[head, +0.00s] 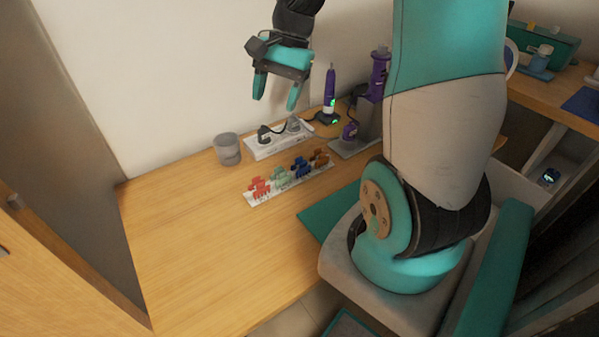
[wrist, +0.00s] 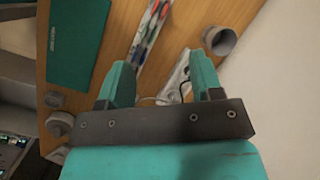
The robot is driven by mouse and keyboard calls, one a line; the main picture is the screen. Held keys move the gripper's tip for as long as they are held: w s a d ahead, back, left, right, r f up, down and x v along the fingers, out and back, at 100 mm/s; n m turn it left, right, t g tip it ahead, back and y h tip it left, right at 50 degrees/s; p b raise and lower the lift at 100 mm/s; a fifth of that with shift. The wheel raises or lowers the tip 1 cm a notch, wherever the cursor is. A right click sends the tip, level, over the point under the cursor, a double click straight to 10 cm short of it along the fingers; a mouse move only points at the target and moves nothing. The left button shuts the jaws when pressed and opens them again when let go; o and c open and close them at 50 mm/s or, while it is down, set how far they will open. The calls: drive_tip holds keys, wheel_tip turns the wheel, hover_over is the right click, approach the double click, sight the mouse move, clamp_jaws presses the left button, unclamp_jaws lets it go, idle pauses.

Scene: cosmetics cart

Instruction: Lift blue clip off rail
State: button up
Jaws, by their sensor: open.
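A white rail (head: 288,184) lies on the wooden table and carries a row of clips. The blue clip (head: 300,167) sits on it between a pale green clip (head: 280,178) and an orange-brown clip (head: 320,158). A red clip (head: 259,187) is at the rail's left end. In the wrist view the rail (wrist: 150,32) shows at the top, beyond my fingers, with its clips small and partly cut off. My gripper (head: 276,92) is open and empty, raised well above the table near the wall; its teal fingers also show in the wrist view (wrist: 160,85).
A grey cup (head: 227,149) stands left of a white power strip (head: 277,138) behind the rail. A purple and white tool (head: 329,98) and a grey stand (head: 368,125) are to the right. A green mat (head: 318,222) lies at front right. The table's left side (head: 185,225) is clear.

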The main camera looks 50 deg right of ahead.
drive_tip(key=s+d+f+m+b, duration=0.1)
drive_tip(key=d+f+m, duration=0.25)
drive_tip(key=d, duration=0.25)
drive_tip(key=s+d+f+m, duration=0.2)
drive_tip(key=d+m, duration=0.2)
drive_tip(key=d, duration=0.2)
drive_tip(key=b, duration=0.2)
approach(302, 159)
drive_tip(key=shift+t, duration=0.3)
drive_tip(key=x, duration=0.5)
drive_tip(key=shift+s+f, duration=0.15)
drive_tip(key=shift+s, duration=0.15)
drive_tip(key=shift+x, duration=3)
drive_tip(key=c, duration=1.1)
